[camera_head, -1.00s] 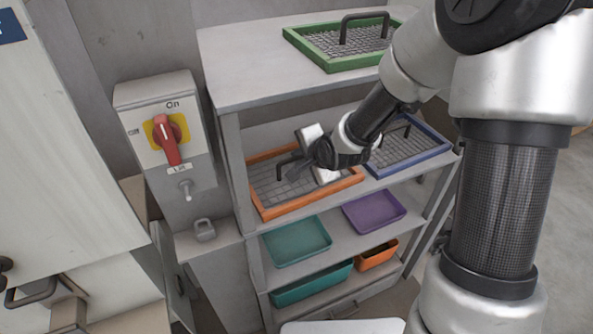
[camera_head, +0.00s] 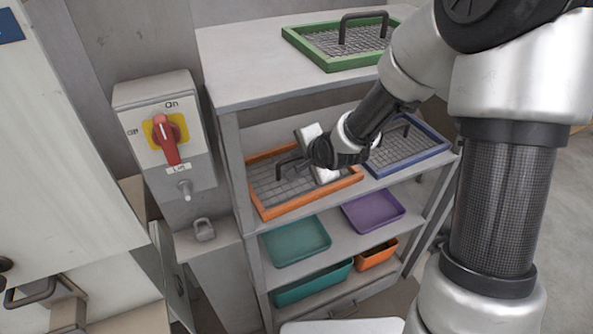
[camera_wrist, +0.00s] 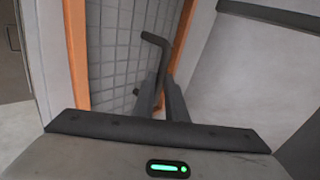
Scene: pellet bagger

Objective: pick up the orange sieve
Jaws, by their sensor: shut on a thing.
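The orange sieve (camera_head: 268,211) has an orange frame, a grey mesh and a dark bent handle. It sits on the upper shelf inside the rack, at the left. In the wrist view its orange frame (camera_wrist: 76,50) and mesh show ahead of the fingers. My gripper (camera_head: 298,166) is at the sieve's handle, and the wrist view shows its fingers (camera_wrist: 160,98) shut on the dark handle (camera_wrist: 158,50). The sieve appears to rest on the shelf still; any small gap under it cannot be told.
A blue sieve (camera_head: 437,152) stands on the same shelf to the right. A green sieve (camera_head: 330,66) lies on the rack's top. Teal (camera_head: 296,243) and purple (camera_head: 374,211) trays are below. A switch box (camera_head: 152,98) with a red knob is at the left.

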